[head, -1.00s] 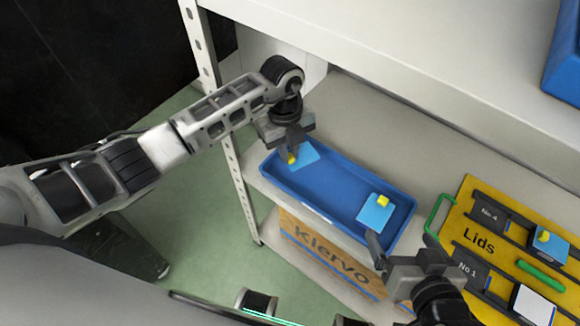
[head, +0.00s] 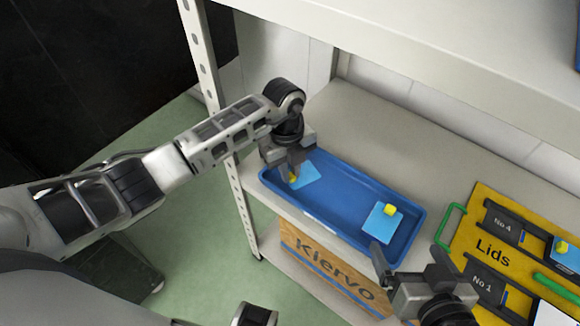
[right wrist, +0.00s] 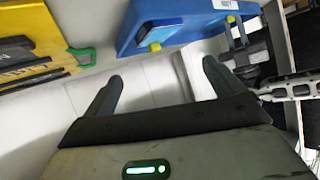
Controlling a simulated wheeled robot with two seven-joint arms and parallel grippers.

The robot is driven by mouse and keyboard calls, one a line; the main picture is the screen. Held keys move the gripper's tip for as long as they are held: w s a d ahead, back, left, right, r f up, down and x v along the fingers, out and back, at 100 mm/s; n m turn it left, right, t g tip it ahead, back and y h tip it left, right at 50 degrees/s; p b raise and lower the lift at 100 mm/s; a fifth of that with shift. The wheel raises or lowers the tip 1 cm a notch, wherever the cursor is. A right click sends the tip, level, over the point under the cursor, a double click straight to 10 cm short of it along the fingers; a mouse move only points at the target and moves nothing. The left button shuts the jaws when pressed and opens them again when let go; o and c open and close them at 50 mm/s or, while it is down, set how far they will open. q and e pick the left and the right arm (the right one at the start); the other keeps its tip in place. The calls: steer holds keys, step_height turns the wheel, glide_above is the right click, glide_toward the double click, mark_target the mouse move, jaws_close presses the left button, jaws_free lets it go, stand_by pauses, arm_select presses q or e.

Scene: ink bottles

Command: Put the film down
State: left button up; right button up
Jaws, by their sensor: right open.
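Two light blue square films with yellow knobs lie in the blue tray (head: 335,212). The left film (head: 306,174) is at the tray's left end; the right film (head: 381,224) is toward its right end. My left gripper (head: 290,176) is at the left film, its fingertips down by the yellow knob; whether they grip it is unclear. The tray (right wrist: 180,22) and my left gripper (right wrist: 238,35) also show in the right wrist view. My right gripper (head: 408,260) is open and empty near the tray's front right corner; its spread fingers show in the right wrist view (right wrist: 160,88).
A yellow "Lids" board (head: 468,235) with dark holders and green handles lies right of the tray, with another blue film (head: 568,250) on it. A cardboard box (head: 335,268) stands on the shelf below. An upper shelf (head: 420,50) overhangs. Shelf behind the tray is clear.

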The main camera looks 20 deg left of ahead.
arm_select(q)
steer(key=o, duration=0.3)
